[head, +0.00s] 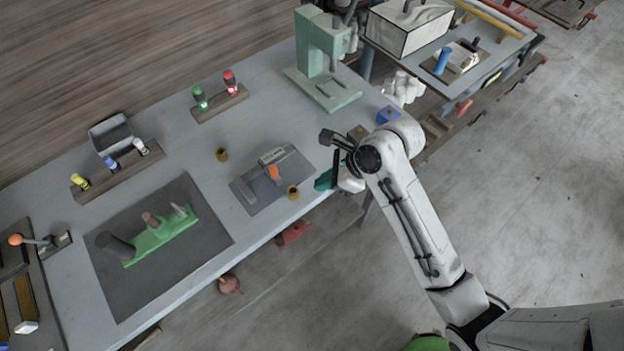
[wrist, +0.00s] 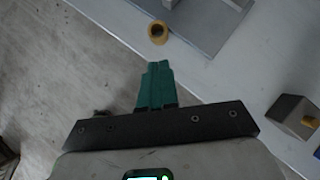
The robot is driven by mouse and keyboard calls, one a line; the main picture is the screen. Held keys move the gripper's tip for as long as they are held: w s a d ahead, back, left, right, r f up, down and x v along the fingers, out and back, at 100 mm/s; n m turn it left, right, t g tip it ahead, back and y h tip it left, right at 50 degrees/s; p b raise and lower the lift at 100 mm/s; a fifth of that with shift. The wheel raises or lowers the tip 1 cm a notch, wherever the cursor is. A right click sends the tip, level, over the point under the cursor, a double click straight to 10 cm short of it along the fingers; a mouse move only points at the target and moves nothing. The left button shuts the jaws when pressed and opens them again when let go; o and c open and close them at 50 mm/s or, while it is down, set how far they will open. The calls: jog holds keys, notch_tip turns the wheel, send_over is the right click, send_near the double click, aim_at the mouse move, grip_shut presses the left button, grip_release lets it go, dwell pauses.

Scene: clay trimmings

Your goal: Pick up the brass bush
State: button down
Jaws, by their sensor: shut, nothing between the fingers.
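Two short brass-coloured hollow rings stand on the grey bench; I cannot tell which is meant by the brass bush. One brass bush (head: 293,191) is at the near edge of a dark mat, close to the bench's front edge, and shows in the wrist view (wrist: 157,33) with its open bore. The other brass bush (head: 222,155) stands farther back, left of the mat. My gripper (head: 322,182) has green fingers, shut and empty, to the right of the nearer bush near the bench edge. In the wrist view the fingertips (wrist: 158,66) are below that bush in the picture, apart from it.
The mat (head: 247,193) holds a device with an orange part. A green press (head: 323,60) stands at the back. A blue block (head: 388,115) is beyond my wrist. A green fixture (head: 160,235) lies on a dark mat at left. Bench between the bushes is partly clear.

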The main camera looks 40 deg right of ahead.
jog(key=s+d, duration=0.6)
jog(key=shift+s+d+b, duration=0.2)
jog(key=shift+s+b, duration=0.05)
jog(key=shift+b, duration=0.2)
jog(key=c, duration=1.8)
grip_release()
jog(key=shift+f, duration=0.1)
